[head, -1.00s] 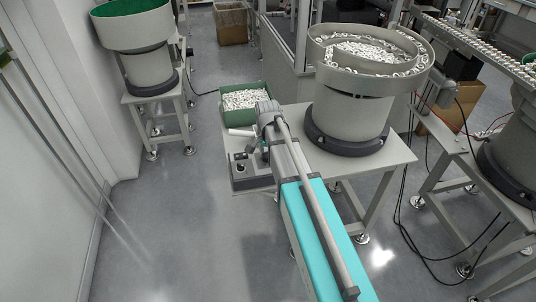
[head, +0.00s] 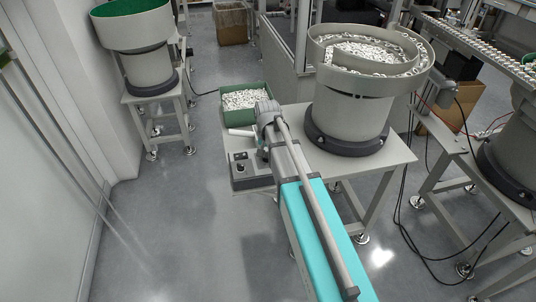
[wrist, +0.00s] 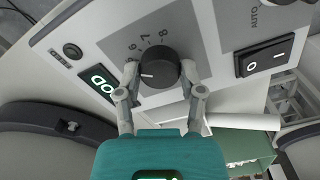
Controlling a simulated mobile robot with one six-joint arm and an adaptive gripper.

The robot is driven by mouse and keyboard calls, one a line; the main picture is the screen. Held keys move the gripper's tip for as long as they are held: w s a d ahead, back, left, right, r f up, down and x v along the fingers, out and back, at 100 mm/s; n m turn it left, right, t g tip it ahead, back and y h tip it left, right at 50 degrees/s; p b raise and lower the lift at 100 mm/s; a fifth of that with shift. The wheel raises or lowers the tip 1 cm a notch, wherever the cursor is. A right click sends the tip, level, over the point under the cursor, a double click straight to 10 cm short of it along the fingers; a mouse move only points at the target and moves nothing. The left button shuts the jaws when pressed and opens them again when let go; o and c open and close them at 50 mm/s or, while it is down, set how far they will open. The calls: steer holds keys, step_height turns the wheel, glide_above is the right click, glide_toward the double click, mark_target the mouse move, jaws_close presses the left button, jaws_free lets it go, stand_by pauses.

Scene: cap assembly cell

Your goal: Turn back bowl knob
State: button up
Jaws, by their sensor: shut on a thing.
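The black bowl knob (wrist: 158,68) is on a grey control panel in the wrist view. Its white pointer line faces left, and the dial figures 6, 7 and 8 curve around its upper side. My gripper (wrist: 160,92) has one finger on each side of the knob and is shut on it. In the head view my gripper (head: 262,143) is at the control box (head: 248,183) on the table's left edge. My wrist hides the gripped knob there.
A lit green display (wrist: 101,82) and a rocker switch (wrist: 266,55) flank the knob. The bowl feeder (head: 348,115) full of white parts stands right of my arm. A green bin (head: 263,114) of white parts is behind the box. The floor at left is clear.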

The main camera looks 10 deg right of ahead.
steer(key=n, duration=0.6)
steer(key=shift+n, duration=0.3)
stand_by(0.4)
steer(key=o, duration=1.2)
steer(key=shift+c, duration=0.2)
steer(key=s+r+m+p, duration=0.1)
steer(key=s+r+p, duration=0.4)
steer(key=s, duration=0.3)
steer(key=s+r+m+p, duration=0.1)
steer(key=s+r+p, duration=0.4)
steer(key=s, duration=0.3)
steer(key=shift+d+r, duration=0.2)
steer(key=shift+r, duration=0.05)
